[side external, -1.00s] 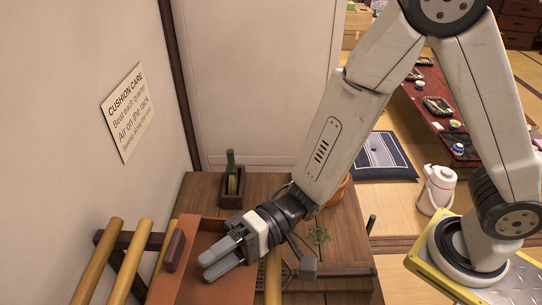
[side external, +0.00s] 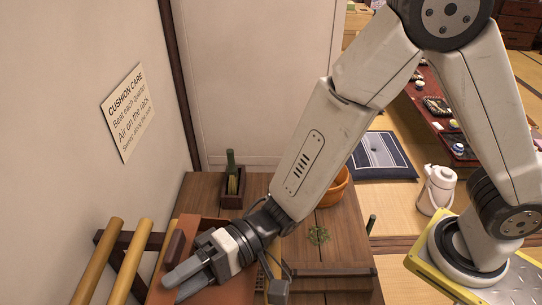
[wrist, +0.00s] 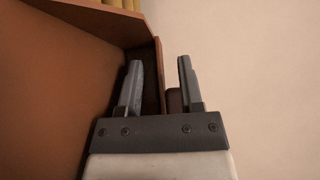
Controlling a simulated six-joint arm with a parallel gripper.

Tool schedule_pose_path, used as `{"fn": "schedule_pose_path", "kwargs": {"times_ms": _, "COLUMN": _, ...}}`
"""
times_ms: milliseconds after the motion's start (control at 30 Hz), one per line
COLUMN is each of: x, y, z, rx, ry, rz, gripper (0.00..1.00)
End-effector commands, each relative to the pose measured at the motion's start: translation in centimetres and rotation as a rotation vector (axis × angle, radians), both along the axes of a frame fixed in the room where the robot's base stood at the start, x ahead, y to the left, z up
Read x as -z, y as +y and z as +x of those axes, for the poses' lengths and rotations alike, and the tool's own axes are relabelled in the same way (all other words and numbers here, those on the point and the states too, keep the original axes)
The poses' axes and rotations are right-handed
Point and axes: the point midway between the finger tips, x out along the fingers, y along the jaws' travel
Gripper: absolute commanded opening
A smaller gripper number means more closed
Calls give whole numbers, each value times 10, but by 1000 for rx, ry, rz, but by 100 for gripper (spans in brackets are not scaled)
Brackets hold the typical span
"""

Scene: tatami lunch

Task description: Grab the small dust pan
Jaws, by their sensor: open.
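The small dust pan (side external: 188,230) is a reddish-brown open pan with a dark grip block (side external: 174,250) on its left wall. It lies at the left end of the wooden table, partly hidden by my gripper (side external: 172,278). My gripper is open, its fingers reaching over the pan's left edge beside the grip block. In the wrist view, the pan (wrist: 45,95) fills the left side. The open fingers (wrist: 160,68) stand on either side of the pan's wall edge, with the dark block (wrist: 174,101) between them. I cannot tell whether either finger touches it.
Bamboo poles of a rack (side external: 97,262) stand close at the left. A dark holder with a green bottle (side external: 231,163) is at the back of the table (side external: 268,188).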

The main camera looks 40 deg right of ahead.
Motion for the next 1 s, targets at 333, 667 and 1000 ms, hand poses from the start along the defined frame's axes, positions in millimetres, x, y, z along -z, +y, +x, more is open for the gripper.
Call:
{"fn": "schedule_pose_path", "kwargs": {"times_ms": 333, "x": 0, "y": 0, "z": 0, "rx": 0, "ry": 0, "rz": 0, "gripper": 18}}
{"fn": "schedule_pose_path", "kwargs": {"times_ms": 667, "x": 0, "y": 0, "z": 0, "rx": 0, "ry": -1, "rz": 1, "gripper": 0}}
{"fn": "schedule_pose_path", "kwargs": {"times_ms": 1000, "x": -5, "y": 0, "z": 0, "rx": 0, "ry": -2, "rz": 2, "gripper": 0}}
